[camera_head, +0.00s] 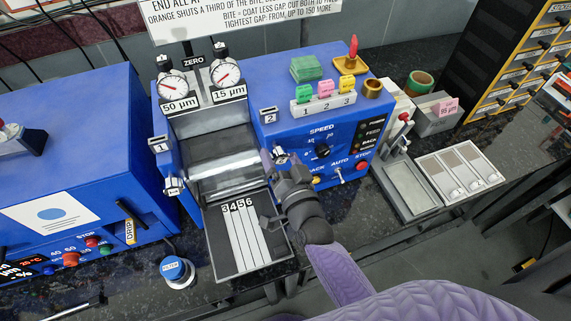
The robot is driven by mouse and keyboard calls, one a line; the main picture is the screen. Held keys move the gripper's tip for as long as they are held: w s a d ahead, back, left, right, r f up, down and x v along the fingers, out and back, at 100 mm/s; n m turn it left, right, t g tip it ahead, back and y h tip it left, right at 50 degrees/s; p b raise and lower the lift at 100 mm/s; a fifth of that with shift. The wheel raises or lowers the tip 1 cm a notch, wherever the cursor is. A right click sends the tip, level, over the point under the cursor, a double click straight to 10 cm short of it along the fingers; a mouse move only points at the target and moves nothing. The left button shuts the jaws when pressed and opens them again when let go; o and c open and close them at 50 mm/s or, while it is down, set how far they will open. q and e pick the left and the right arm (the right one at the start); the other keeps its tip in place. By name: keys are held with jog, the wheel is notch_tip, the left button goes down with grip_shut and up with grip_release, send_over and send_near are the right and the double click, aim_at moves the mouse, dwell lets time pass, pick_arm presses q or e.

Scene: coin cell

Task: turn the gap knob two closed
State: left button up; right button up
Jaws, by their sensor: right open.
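The blue roller machine (335,75) stands in the middle, with a shiny roller (222,168) at its front. A small "2" plate (268,115) is on its right side. Below that plate a small pale knob (281,157), which looks like gap knob two, shows partly behind my gripper. My right gripper (275,158) is open at this knob, its arm coming from the lower right. I cannot tell whether the fingers touch the knob. The matching knob one (174,186) is on the left under the "1" plate. My left gripper is out of view.
Two dials (224,74) stand above the roller. A tray with strips numbered 3 to 6 (243,235) lies in front. Speed and auto controls (323,151) sit right of my gripper. A blue heated box (70,150) is at left, white trays (458,172) at right.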

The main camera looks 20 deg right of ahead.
jog(key=s, duration=0.9)
jog(key=shift+s+d, duration=0.15)
jog(key=shift+s, duration=0.1)
